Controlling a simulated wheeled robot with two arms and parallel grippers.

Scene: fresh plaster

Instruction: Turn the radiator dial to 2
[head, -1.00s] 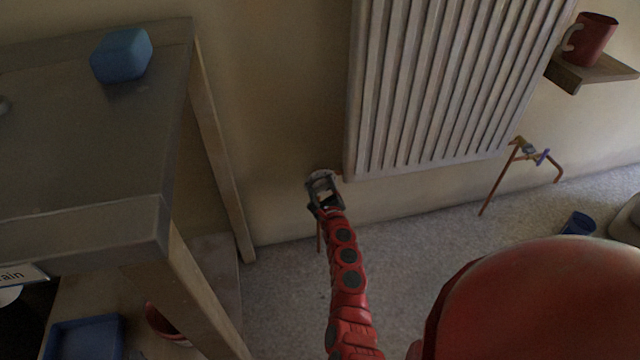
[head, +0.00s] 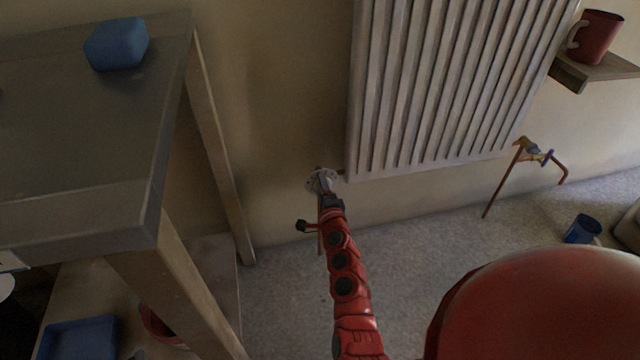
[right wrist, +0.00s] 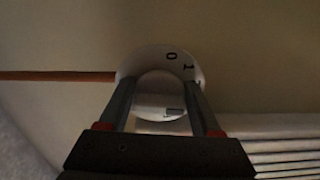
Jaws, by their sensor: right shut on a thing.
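The white radiator dial (head: 315,178) sits low on the wall at the lower left corner of the ribbed radiator (head: 430,90). My right gripper (head: 323,188) reaches it from below. In the right wrist view the dial (right wrist: 150,56) has a round face with 0 and 1 legible near the top right. My right gripper (right wrist: 159,88) has a finger on each side of the dial's knob and is shut on it. A further mark by the right finger is partly hidden. I cannot tell which number is set. My left gripper is not in view.
A grey-topped table (head: 100,150) with a blue block (head: 117,44) stands at left. A copper pipe (right wrist: 60,76) meets the dial. A red mug (head: 598,38) is on a wall shelf (head: 590,72) at right. A blue cup (head: 581,229) is on the floor.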

